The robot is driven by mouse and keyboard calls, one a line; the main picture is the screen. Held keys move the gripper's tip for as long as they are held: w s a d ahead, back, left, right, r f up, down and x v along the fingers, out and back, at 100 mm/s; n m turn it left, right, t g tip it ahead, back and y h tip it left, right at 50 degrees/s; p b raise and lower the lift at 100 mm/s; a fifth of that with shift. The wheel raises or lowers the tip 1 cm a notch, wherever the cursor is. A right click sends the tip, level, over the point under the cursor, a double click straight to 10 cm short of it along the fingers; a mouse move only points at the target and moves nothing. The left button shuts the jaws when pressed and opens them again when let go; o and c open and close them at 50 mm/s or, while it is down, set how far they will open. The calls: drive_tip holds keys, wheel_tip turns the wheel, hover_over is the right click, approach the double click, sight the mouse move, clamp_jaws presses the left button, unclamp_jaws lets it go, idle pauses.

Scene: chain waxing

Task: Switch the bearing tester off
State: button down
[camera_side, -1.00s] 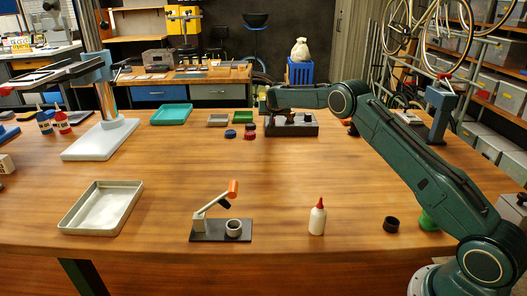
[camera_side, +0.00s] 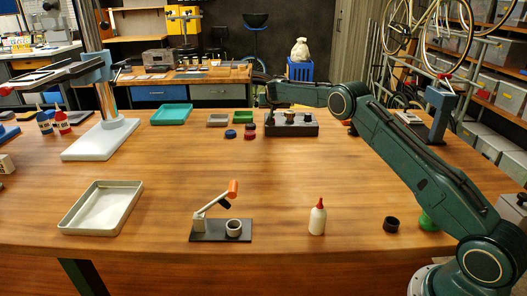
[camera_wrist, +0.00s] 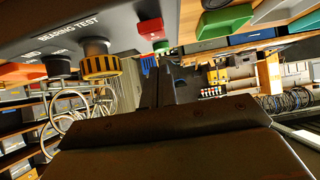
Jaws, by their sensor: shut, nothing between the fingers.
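The bearing tester (camera_side: 291,129) is a dark box with knobs on top, at the back middle of the bench in the side view. In the wrist view its grey panel (camera_wrist: 112,22) carries the words "BEARING TEST", a yellow-and-black striped knob (camera_wrist: 98,58) and a black knob (camera_wrist: 57,66). I cannot tell which knob setting is on or off. My gripper (camera_wrist: 159,85) is shut and empty, its fingers apart from the striped knob and to the right of it in the wrist view. In the side view the fingertips are too small and dark to make out.
A lever fixture (camera_side: 208,237), a white bottle (camera_side: 317,219) and a metal tray (camera_side: 101,207) stand in front. The bench middle is clear.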

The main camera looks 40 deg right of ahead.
wheel_tip(320, 180, up, 2)
drive_tip(key=shift+w+d+r, duration=0.15)
drive_tip(key=s+a+r, duration=0.4)
drive_tip(key=r, duration=0.4)
idle(0.3)
drive_tip(key=shift+s+a, duration=0.1)
drive_tip(key=s+a+r+n+y, duration=0.2)
drive_tip(key=s+a+r, duration=0.25)
drive_tip(key=s, duration=0.35)
drive_tip(key=s+a+r+n+y, duration=0.1)
drive_tip(key=s+a+r, duration=0.2)
drive_tip(key=s+a, duration=0.35)
drive_tip(key=s+a+r+n+y, duration=0.2)
drive_tip(key=s+a+r, duration=0.2)
drive_tip(key=s, duration=0.5)
drive_tip(key=s+a+f+n+y, duration=0.1)
drive_tip(key=s+a+f, duration=0.2)
drive_tip(key=s, duration=0.6)
drive_tip(key=s+a+f+n+g+y, duration=0.1)
drive_tip(key=s+a+f, duration=0.2)
drive_tip(key=s, duration=0.7)
drive_tip(key=s+a+f+n+g, duration=0.1)
drive_tip(key=s+a+f+n, duration=0.1)
drive_tip(key=s, duration=0.7)
wheel_tip(320, 180, down, 2)
drive_tip(key=shift+s+a+f+y, duration=0.15)
drive_tip(key=shift+a+y, duration=0.25)
drive_tip(key=shift+a, duration=0.2)
